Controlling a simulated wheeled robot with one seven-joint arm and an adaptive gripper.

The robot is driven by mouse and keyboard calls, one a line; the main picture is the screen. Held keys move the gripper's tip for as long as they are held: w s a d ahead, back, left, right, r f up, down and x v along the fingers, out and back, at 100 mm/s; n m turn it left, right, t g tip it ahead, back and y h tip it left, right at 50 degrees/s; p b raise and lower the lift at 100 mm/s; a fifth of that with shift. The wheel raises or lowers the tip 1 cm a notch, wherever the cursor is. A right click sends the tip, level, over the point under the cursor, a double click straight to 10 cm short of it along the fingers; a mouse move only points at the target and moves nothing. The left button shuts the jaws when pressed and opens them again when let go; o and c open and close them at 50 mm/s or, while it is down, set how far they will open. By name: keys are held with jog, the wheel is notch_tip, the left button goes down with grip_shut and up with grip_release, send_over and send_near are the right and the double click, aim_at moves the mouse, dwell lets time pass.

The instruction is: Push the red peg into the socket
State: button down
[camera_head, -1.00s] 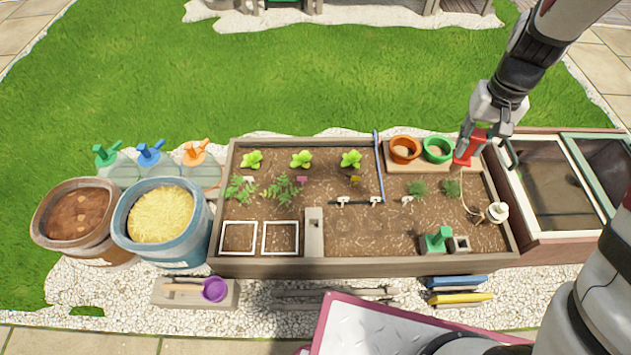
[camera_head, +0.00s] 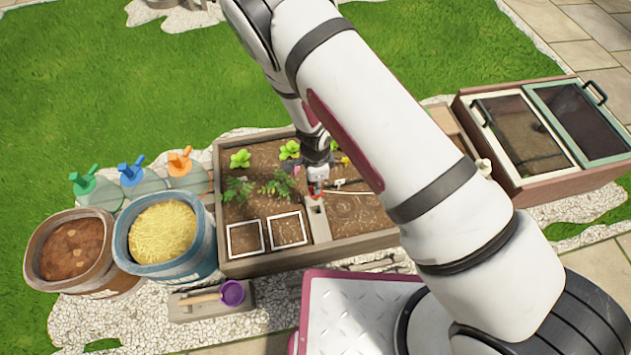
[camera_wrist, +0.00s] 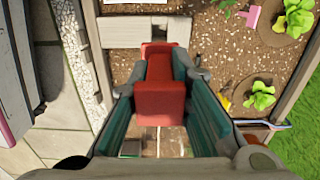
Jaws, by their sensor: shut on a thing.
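My gripper (camera_head: 315,182) is shut on the red peg (camera_head: 314,192), which sits between the two teal finger pads in the wrist view (camera_wrist: 160,101). The socket is a pale grey block (camera_head: 320,222) with a dark square hole near its back end, standing in the planter bed. It also shows at the top of the wrist view (camera_wrist: 125,32), with its hole just beyond the peg's far end. The peg appears close to the block near the hole. I cannot tell whether they touch. My arm hides the right part of the planter in the head view.
Two white square frames (camera_head: 246,238) lie left of the block in the planter (camera_head: 265,267). Green seedlings (camera_head: 240,159) grow behind them. Soil and straw buckets (camera_head: 166,262) stand at the left. A glass-lidded cold frame (camera_head: 560,180) stands at the right.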

jog(key=shift+f+b, duration=2.9)
jog(key=shift+f, duration=0.65)
jog(key=shift+f+b, duration=2.3)
jog(key=shift+f, duration=0.75)
jog(key=c, duration=1.4)
grip_release()
notch_tip(320, 180, up, 12)
jog(key=shift+r, duration=0.1)
